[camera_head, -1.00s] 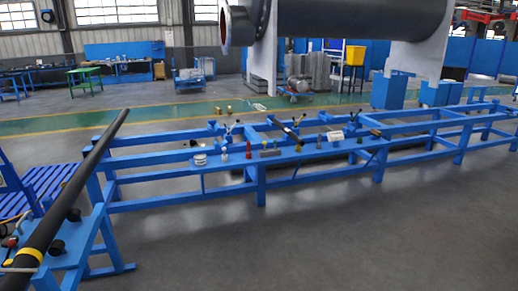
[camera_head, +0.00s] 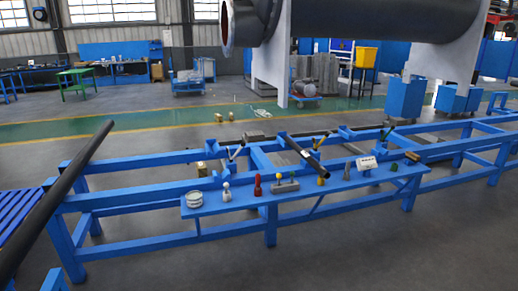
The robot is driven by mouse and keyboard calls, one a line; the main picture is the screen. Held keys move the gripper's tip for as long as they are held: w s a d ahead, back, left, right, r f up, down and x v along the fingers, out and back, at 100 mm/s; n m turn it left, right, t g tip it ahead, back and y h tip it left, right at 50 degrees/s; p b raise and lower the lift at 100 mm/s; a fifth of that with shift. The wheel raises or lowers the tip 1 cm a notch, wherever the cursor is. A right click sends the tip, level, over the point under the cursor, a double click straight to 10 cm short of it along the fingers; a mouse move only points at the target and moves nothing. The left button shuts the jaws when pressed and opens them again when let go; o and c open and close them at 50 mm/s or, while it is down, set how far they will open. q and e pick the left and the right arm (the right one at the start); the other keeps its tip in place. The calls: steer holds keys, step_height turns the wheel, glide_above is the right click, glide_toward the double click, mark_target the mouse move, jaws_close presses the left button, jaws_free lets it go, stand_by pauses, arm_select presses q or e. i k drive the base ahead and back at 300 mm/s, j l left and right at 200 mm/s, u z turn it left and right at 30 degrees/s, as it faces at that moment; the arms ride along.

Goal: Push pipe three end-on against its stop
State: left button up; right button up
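A long black pipe (camera_head: 62,190) slopes up from the lower left edge to the left end of the blue frame (camera_head: 110,169). Its near end is out of view. A shorter dark pipe (camera_head: 306,156) lies aslant across the blue frame near the middle. I see no number on either, so I cannot tell which is pipe three. Neither of my grippers is in view.
A large grey flanged shell (camera_head: 370,18) is overhead. The floor in front (camera_head: 400,250) is clear.

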mark_target(322, 169)
steer(key=i+z, duration=0.3)
steer(key=i, duration=0.5)
steer(key=i+j+z, duration=0.25)
steer(key=i, duration=0.5)
steer(key=i+l, duration=0.05)
